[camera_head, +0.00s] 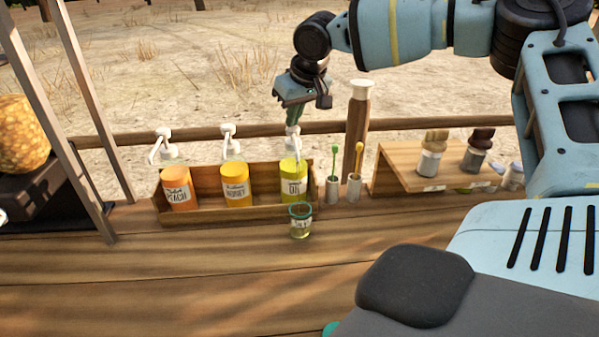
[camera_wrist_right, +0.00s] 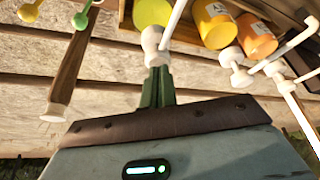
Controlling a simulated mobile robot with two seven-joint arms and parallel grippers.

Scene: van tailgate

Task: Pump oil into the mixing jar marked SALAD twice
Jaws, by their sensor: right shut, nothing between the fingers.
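The oil bottle (camera_head: 294,186) is yellow with a dark-lettered label and stands at the right end of a wooden rack. Its white pump head (camera_head: 293,131) is directly under my right gripper (camera_head: 293,116). The right gripper is shut and empty, pointing down, with its fingertips at the pump head. In the right wrist view the green fingers (camera_wrist_right: 157,82) meet the white pump head (camera_wrist_right: 152,40), beside the yellow bottle (camera_wrist_right: 153,12). A clear mixing jar (camera_head: 301,228) with a green rim stands in front of the oil bottle, with yellowish liquid low inside. Its label is too small to read. My left gripper is not visible.
The wooden rack (camera_head: 215,217) also holds an orange peach bottle (camera_head: 176,190) and a yellow-orange bottle (camera_head: 235,186), both with pumps. Two cups with stirrers (camera_head: 354,187) stand to the right, near a wooden stand (camera_head: 405,180) with shakers. The front tabletop is clear.

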